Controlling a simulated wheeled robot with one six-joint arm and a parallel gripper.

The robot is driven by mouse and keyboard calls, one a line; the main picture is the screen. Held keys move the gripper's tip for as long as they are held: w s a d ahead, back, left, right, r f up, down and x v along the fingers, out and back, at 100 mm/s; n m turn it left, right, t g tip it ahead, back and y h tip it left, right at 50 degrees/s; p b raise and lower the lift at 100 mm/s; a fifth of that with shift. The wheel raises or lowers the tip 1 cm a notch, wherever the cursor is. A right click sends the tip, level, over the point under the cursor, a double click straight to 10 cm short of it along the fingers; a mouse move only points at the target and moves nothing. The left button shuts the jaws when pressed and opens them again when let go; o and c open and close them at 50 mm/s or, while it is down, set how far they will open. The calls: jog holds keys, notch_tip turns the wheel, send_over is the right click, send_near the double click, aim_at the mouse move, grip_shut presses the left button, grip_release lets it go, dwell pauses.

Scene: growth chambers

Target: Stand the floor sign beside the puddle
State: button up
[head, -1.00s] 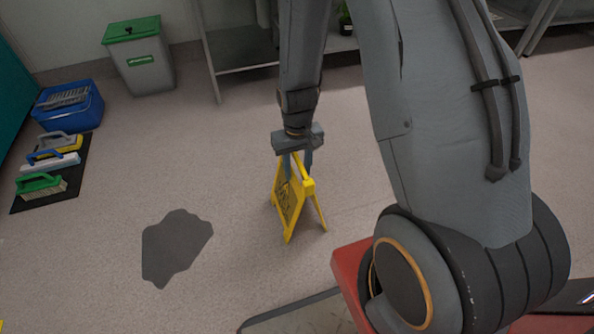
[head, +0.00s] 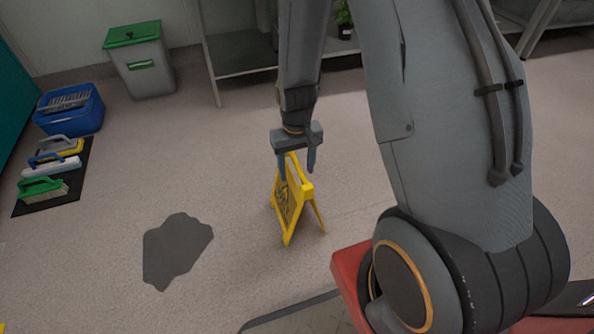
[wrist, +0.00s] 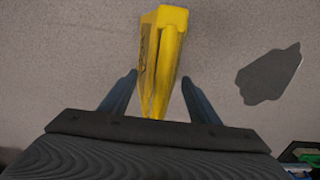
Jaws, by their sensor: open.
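The yellow floor sign (head: 290,207) stands upright on the floor with its legs spread, in the middle of the head view. The dark grey puddle (head: 176,250) lies on the floor to its left, with a strip of bare floor between them. My gripper (head: 297,176) is open, with its fingers at either side of the sign's top. In the wrist view the sign (wrist: 165,55) is between my two fingers (wrist: 160,90), with a gap on each side. The puddle (wrist: 269,76) shows to the right there.
A black mat (head: 75,188) with several brushes lies at the left. A blue crate (head: 84,118) and a grey bin with a green lid (head: 147,75) stand behind it. A shelf (head: 240,68) stands at the back. Floor around the puddle is clear.

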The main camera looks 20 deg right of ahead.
notch_tip(320, 180, up, 10)
jog(key=p, duration=0.4)
jog(key=s+a+r+n, duration=0.2)
jog(key=s+a+r, duration=0.1)
jog(key=a+r, duration=0.55)
jog(key=s+a+r+n, duration=0.1)
jog(key=s+a+r, duration=0.3)
jog(key=s, duration=0.3)
jog(key=s+a+r+n+y, duration=0.1)
jog(key=s+a+r, duration=0.3)
jog(key=s+r, duration=0.2)
jog(key=s+a+r+n+y, duration=0.1)
jog(key=s+a+r, duration=0.3)
jog(key=s, duration=0.5)
jog(key=shift+r+n, duration=0.6)
jog(key=shift+r, duration=0.15)
